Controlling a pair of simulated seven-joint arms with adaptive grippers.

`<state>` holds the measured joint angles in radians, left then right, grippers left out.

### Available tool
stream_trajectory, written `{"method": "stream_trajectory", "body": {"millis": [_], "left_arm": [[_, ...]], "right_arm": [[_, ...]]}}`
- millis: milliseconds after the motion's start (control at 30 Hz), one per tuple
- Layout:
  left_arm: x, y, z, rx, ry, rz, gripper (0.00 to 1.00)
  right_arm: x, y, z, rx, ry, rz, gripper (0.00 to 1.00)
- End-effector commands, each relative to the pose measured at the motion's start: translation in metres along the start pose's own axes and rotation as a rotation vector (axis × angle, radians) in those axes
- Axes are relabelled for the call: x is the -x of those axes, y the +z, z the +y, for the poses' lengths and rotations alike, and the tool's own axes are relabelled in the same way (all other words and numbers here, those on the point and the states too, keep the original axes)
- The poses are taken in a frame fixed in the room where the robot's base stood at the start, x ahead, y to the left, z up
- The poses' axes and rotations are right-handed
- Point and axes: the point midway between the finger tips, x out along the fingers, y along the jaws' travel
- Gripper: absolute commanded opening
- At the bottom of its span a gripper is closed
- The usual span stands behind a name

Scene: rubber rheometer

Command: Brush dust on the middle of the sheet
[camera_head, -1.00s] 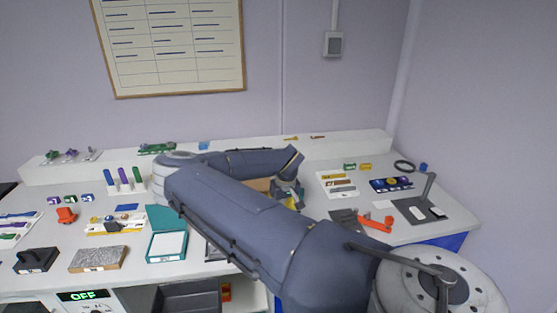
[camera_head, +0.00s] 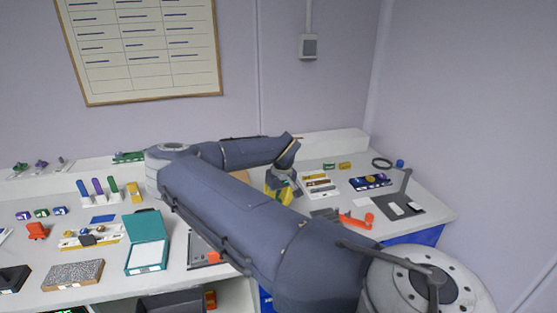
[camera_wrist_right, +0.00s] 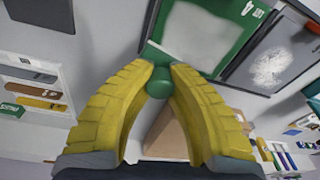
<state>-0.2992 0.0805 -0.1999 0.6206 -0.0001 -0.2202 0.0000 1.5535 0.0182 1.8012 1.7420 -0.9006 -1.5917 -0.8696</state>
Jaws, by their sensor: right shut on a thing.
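My right gripper (camera_wrist_right: 160,75) shows at the top of its yellow fingers in the right wrist view. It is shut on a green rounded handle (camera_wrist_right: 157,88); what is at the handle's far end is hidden. Beyond the fingertips is a green tray (camera_wrist_right: 238,50) with a white surface inside. Beside it, on the right, a dark framed sheet (camera_wrist_right: 247,68) bears a speckled white dust patch near its middle. In the head view the right gripper (camera_head: 279,194) is small and partly hidden by my arm, over the middle of the bench. My left gripper is not in view.
A teal open case (camera_head: 146,222) and a grey speckled block (camera_head: 73,275) lie left on the bench. An orange tool (camera_head: 357,221) and a dark stand (camera_head: 408,205) lie right. A brown wedge (camera_wrist_right: 166,137) is near the fingers in the wrist view.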

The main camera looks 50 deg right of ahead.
Motion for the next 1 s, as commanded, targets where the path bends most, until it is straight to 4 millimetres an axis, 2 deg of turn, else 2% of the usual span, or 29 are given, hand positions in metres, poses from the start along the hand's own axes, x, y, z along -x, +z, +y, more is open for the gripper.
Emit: {"method": "stream_trajectory", "body": {"millis": [400,1000], "left_arm": [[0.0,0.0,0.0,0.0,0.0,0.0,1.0],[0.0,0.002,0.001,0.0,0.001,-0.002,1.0]], "right_arm": [[0.033,-0.006,-0.003,0.003,-0.001,0.0,0.0],[0.042,-0.004,-0.002,0.002,-0.001,0.0,0.0]]}}
